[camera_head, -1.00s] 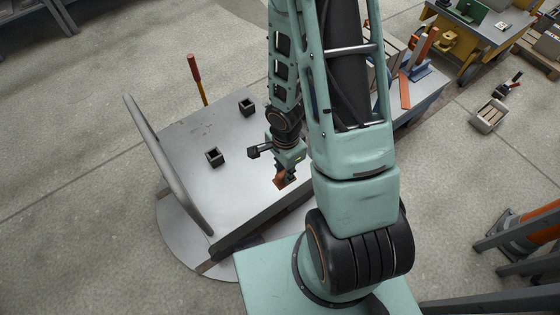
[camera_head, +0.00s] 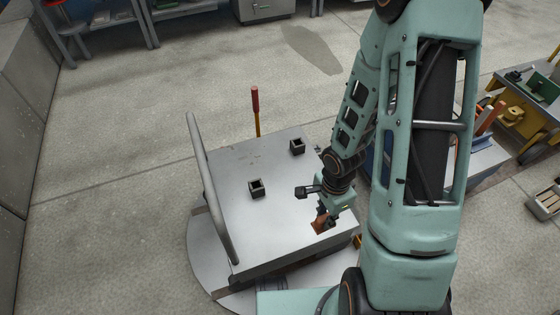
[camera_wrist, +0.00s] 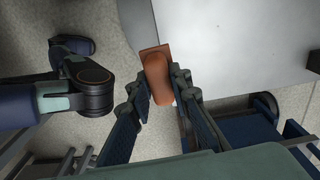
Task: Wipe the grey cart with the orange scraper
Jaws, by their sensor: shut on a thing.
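The grey cart (camera_head: 285,225) has a flat pale top and a raised tubular handle along its left side. Faint brown specks (camera_head: 254,157) show near its far edge. My gripper (camera_head: 324,212) is over the cart's near right part, shut on the orange scraper (camera_head: 319,224). In the wrist view the scraper (camera_wrist: 158,78) sits between the two fingers of my gripper (camera_wrist: 165,98), its flat end pointing up the picture. There it overlaps the edge of the cart top (camera_wrist: 235,45). I cannot tell whether the scraper touches the top.
Two small dark open boxes, one nearer (camera_head: 256,189) and one farther (camera_head: 297,146), stand on the cart. A red-handled tool (camera_head: 255,105) stands upright at its far edge. A yellow workbench (camera_head: 520,120) is at the right. Open floor (camera_head: 120,150) lies to the left.

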